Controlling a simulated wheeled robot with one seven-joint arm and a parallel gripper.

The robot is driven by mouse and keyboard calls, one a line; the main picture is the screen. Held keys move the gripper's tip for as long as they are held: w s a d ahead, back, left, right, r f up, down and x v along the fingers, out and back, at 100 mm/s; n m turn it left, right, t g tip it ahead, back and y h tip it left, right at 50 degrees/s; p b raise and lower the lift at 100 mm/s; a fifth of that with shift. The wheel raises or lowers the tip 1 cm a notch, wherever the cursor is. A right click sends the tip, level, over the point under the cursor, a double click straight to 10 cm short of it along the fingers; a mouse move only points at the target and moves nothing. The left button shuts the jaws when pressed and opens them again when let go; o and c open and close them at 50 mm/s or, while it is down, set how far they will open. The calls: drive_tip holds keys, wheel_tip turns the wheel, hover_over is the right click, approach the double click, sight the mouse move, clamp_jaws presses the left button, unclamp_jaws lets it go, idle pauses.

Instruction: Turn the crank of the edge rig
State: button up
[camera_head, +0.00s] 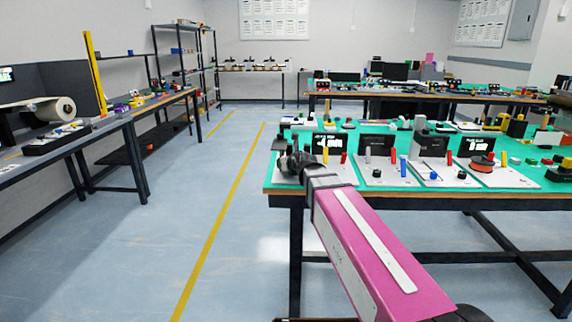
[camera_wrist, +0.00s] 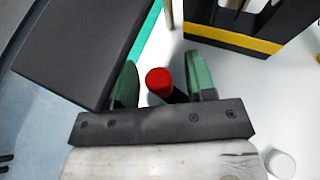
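The edge rig is a white board (camera_head: 342,173) on the near left corner of the green-topped table, partly hidden behind my arm. My gripper (camera_head: 296,163) is over its left part. In the wrist view, a red-topped black post (camera_wrist: 159,80), which looks like the crank's handle, stands between the green-padded fingers of my gripper (camera_wrist: 162,72). Gaps show on both sides of it, so the fingers are open around it and do not appear to touch it. The rest of the crank is hidden.
A black block with a yellow stripe (camera_wrist: 240,37) stands close by in the wrist view, and a white round piece (camera_wrist: 281,163) is at lower right. More boards with knobs and levers (camera_head: 440,173) line the table to the right. The floor (camera_head: 180,220) on the left is clear.

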drive_tip(key=shift+s, duration=0.1)
drive_tip(key=v, duration=1)
drive_tip(key=shift+s+d, duration=0.2)
drive_tip(key=shift+s, duration=0.1)
